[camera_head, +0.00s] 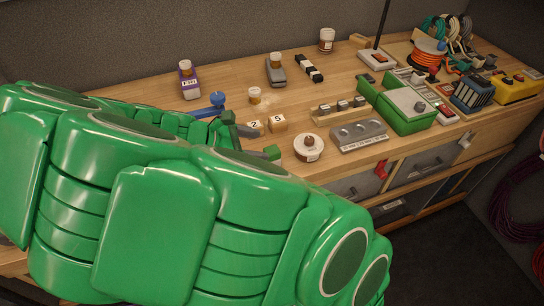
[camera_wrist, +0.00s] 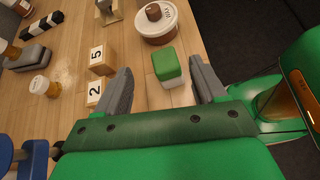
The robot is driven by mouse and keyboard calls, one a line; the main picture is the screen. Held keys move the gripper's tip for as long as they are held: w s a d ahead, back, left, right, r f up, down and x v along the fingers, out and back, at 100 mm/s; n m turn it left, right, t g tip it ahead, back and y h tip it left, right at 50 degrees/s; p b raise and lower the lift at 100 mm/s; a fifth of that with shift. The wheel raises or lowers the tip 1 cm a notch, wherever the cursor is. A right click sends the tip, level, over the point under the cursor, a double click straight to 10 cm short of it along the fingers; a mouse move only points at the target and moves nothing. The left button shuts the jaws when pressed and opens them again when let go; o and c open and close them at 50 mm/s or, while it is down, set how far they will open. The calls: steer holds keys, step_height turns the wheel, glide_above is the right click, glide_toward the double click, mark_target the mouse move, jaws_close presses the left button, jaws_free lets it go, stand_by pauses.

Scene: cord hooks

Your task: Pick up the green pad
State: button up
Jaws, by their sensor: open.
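The green pad (camera_wrist: 164,62) is a small block with a green top and a white lower part. It sits on the wooden bench in the wrist view, near the bench's front edge. My gripper (camera_wrist: 163,84) is open, with its two grey fingers on either side of the pad in that view. The pad lies around and a little past the fingertips, with a visible gap to each finger. In the head view my gripper (camera_head: 254,142) is mostly hidden behind my green arm, and the pad (camera_head: 272,152) shows just past the fingers.
Number blocks (camera_wrist: 98,75) stand close to the left finger. A round white container with a brown knob (camera_wrist: 155,20) sits just beyond the pad. A grey tray (camera_head: 358,136) and a green box (camera_head: 402,108) stand further right. The bench edge drops off beside the right finger.

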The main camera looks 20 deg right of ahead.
mark_target(275, 152)
steer(key=shift+s+a+f+n+t+h, duration=0.2)
steer(key=shift+a+f+n+h, duration=0.2)
steer(key=shift+f+n, duration=0.15)
steer(key=shift+s+a+f+n+t+h, duration=0.1)
steer(key=shift+a+f+n+t+h, duration=0.1)
steer(key=shift+a+f+n+h, duration=0.25)
steer(key=shift+d+f, duration=0.1)
steer(key=shift+f, duration=0.1)
steer(key=shift+r+x, duration=0.15)
steer(key=shift+x, duration=1.75)
steer(key=shift+r+x, duration=0.15)
steer(key=shift+x, duration=1.7)
steer(key=shift+s+d, duration=0.1)
steer(key=shift+d, duration=0.05)
steer(key=c, duration=1.1)
